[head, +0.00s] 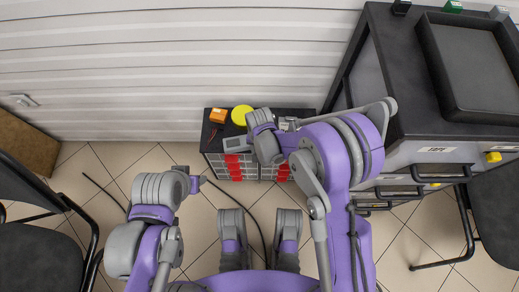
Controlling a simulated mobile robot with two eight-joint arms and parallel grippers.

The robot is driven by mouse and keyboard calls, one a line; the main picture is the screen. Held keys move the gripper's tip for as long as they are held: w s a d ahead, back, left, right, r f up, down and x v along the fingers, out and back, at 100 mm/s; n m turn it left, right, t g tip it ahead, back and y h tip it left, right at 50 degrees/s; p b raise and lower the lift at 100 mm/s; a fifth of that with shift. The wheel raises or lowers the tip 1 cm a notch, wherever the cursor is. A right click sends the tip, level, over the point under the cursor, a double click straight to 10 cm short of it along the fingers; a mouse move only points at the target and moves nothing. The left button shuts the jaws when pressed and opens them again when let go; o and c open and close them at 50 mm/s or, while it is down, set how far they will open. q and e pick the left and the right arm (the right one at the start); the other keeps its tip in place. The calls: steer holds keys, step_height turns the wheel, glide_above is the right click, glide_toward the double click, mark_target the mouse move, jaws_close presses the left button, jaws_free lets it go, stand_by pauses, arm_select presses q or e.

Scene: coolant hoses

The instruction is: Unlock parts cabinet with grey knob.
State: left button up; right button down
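My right gripper's fingers are hidden behind that wrist. I cannot make out a grey knob on the cabinet's front; it may be behind the arm.
On the cabinet top are an orange box (218,116), a yellow round thing (242,115) and a grey box (237,144). A dark workbench (415,95) with a black tray (436,62) stands right. Chairs (42,255) flank me. A dark hose (103,190) lies on the tiles.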

stand_by(0.4)
steer(key=shift+c, duration=2.2)
jaws_free()
step_height(320, 180, up, 11)
steer(key=p, duration=0.3)
